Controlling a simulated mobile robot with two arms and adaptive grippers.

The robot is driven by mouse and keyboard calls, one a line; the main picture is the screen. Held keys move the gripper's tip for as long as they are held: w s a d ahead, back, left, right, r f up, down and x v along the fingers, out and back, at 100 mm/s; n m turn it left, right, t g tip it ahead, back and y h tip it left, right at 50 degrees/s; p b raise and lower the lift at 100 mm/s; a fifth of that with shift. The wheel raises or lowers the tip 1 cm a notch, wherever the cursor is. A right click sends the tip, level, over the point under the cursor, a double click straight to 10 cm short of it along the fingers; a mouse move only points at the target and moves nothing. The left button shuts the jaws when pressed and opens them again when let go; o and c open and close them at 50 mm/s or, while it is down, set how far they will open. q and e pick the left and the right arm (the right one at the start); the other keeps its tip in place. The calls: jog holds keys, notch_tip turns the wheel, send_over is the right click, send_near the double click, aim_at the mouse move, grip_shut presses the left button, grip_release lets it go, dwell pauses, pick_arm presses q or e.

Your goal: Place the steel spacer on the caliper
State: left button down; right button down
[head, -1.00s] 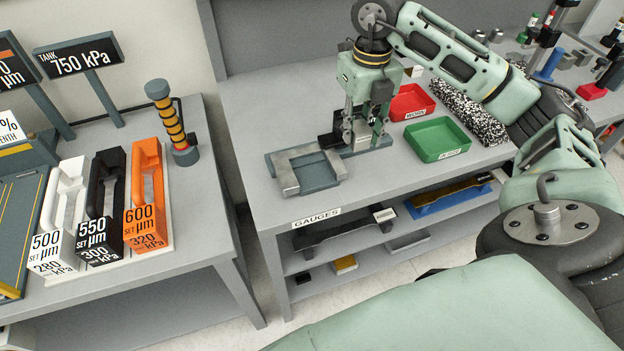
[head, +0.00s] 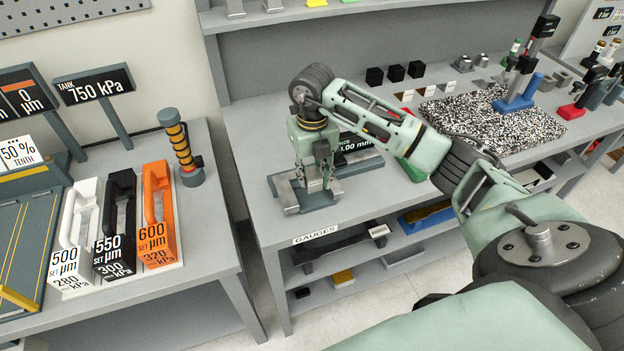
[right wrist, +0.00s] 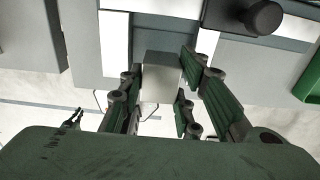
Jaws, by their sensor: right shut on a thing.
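My right gripper (head: 316,184) points down over the front of the caliper (head: 284,194), at the left end of the gauge table. In the right wrist view, its fingers (right wrist: 160,98) are shut on the steel spacer, a plain grey block (right wrist: 162,72). The caliper's pale jaws (right wrist: 115,42) lie to the left and right of the spacer in that view. I cannot tell whether the spacer touches the caliper. In the head view the gripper hides most of the spacer. The caliper's mm display (head: 356,146) is partly behind my arm. My left gripper is out of view.
A black knob (right wrist: 262,17) is close to the right finger in the wrist view. A green tray (head: 411,170) is partly hidden behind my arm. Black blocks (head: 395,73) and a speckled mat (head: 492,122) are farther back. The front edge of the gauge table (head: 350,226) is close.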

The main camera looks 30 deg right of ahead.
aim_at(312, 184)
jog(key=shift+w+f, duration=0.1)
jog(key=shift+f, duration=0.1)
notch_tip(312, 184, down, 4)
jog(key=shift+r+p, duration=0.15)
jog(key=shift+p, duration=0.8)
jog(key=shift+f, duration=0.2)
jog(key=c, duration=1.6)
grip_release()
jog(key=shift+o, duration=0.2)
jog(key=shift+r, duration=0.15)
